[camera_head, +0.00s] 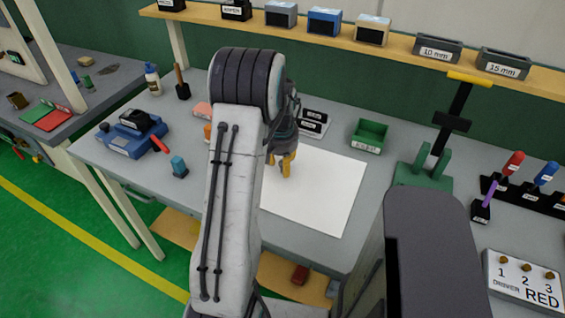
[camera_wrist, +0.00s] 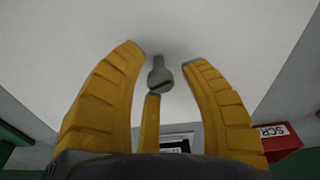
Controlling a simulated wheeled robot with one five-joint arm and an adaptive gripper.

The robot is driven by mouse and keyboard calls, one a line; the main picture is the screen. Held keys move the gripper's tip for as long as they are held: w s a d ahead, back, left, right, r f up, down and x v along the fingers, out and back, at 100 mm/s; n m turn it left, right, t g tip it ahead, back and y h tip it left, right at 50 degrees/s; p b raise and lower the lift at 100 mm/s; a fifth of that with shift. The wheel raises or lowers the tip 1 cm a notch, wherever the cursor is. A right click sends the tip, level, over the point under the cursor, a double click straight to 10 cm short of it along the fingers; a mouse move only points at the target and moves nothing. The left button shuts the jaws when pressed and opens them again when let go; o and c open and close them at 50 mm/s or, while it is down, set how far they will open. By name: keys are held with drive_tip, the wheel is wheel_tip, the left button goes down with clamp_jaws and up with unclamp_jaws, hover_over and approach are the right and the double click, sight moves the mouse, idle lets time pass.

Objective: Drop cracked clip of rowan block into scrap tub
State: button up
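A small grey clip (camera_wrist: 158,76) with a round head and a dark line across it shows in the wrist view, against a white sheet (camera_head: 325,200). My gripper (camera_wrist: 164,60) has yellow fingers open around it, with narrow gaps at both sides. The middle finger's tip is close below the clip; contact is unclear. In the head view my gripper (camera_head: 284,163) is over the sheet and the clip cannot be made out. A red tub with a partly hidden "SCR" label (camera_wrist: 283,143) is at the wrist view's lower right. No block can be identified as rowan.
Black labelled boxes (camera_head: 313,123) stand behind the sheet, with a green bin (camera_head: 370,133) to their right. A blue device (camera_head: 133,135) and a small blue item (camera_head: 179,166) are at left. The sheet's right part is clear.

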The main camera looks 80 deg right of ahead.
drive_tip(key=shift+o, duration=0.4)
drive_tip(key=shift+r, duration=0.65)
wheel_tip(320, 180, up, 11)
drive_tip(key=a+b, duration=0.1)
drive_tip(key=b, duration=0.3)
drive_tip(key=shift+a, duration=0.35)
